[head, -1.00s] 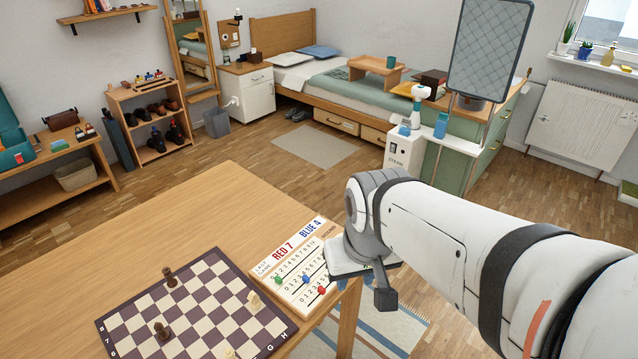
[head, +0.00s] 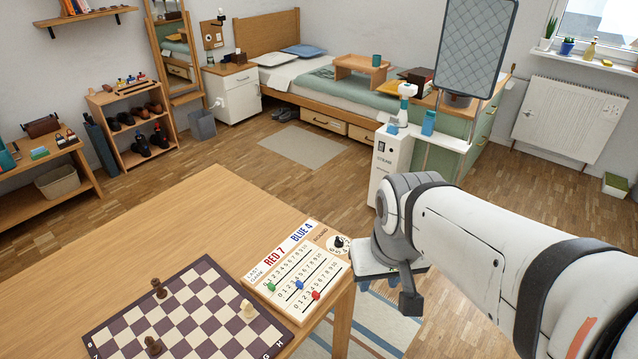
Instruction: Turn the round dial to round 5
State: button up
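The round dial (head: 339,243) is a small black knob on a pale numbered disc, at the upper right corner of the scoreboard (head: 262,284). The word ROUND is printed beside it; its numbers are too small to read surely. The board also carries RED 7, BLUE 4 and sliders with green, blue and red beads. My arm reaches in from the right. My gripper (head: 410,300) hangs just past the table's right edge, right of and apart from the dial. Its fingers are not clear enough to tell whether they are open or shut.
The board lies on a wooden table (head: 190,225) at its right edge. A chessboard (head: 185,318) with a few pieces lies left of it. The table's left and back parts are bare. A white steamer stand (head: 388,165) stands on the floor behind my arm.

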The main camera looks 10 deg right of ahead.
aim_at(339, 242)
jog(key=z, duration=0.05)
jog(key=k, duration=1.1)
jog(key=z, duration=0.35)
jog(key=i, duration=1.5)
jog(key=u, duration=0.65)
